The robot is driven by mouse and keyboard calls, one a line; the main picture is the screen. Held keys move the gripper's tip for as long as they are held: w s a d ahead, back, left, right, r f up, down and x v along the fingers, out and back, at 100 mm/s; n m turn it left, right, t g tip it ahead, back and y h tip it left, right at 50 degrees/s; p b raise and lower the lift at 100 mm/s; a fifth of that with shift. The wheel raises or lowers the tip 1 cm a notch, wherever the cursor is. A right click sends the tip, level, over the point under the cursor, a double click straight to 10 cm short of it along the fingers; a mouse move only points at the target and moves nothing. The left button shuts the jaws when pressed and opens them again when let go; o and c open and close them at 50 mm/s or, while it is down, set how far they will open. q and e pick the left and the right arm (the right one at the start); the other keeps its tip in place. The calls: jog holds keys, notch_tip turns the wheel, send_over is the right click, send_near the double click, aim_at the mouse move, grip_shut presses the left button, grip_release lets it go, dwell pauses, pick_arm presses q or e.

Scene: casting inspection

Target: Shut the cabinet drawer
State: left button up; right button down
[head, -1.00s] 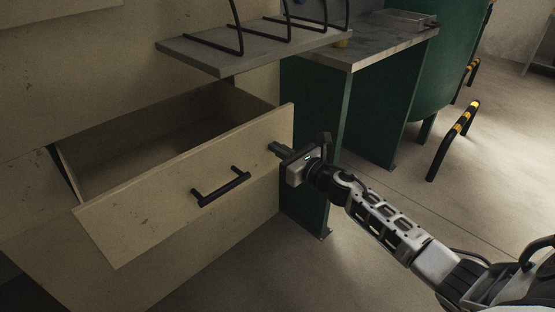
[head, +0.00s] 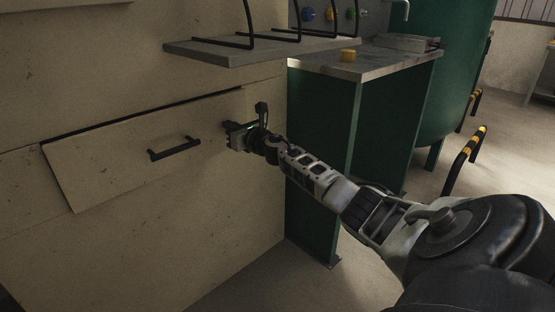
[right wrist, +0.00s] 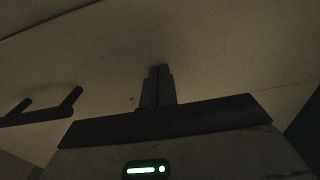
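The beige drawer front (head: 105,170) sits close to the cabinet face (head: 130,240), with a thin dark gap along its top edge. Its black bar handle (head: 174,148) is on the front, left of my right gripper (head: 228,127). The handle also shows at the left of the right wrist view (right wrist: 40,108). My right gripper's fingers (right wrist: 158,86) are together, with nothing seen between them. They point at the right part of the drawer front and appear to be against it; exact contact is hard to tell. My left gripper is not in view.
A grey shelf (head: 220,53) with black wire dividers juts out above the drawer. A black-and-yellow rail (head: 463,160) stands farther right. The floor in front is clear.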

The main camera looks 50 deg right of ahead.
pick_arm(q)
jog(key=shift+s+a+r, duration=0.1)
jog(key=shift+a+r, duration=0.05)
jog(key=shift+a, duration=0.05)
pick_arm(e)
jog(key=shift+w+d+r, duration=0.1)
jog(key=shift+w+r, duration=0.25)
jog(key=shift+w, duration=0.15)
jog(key=shift+r, duration=0.1)
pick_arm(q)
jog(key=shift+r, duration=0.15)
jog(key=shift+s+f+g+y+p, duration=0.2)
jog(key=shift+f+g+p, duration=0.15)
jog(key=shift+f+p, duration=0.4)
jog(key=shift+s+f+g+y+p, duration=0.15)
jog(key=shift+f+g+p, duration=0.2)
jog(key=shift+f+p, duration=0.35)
pick_arm(e)
jog(key=s+a, duration=0.1)
jog(key=s, duration=1.3)
jog(key=shift+a+f, duration=0.3)
jog(key=shift+f, duration=0.1)
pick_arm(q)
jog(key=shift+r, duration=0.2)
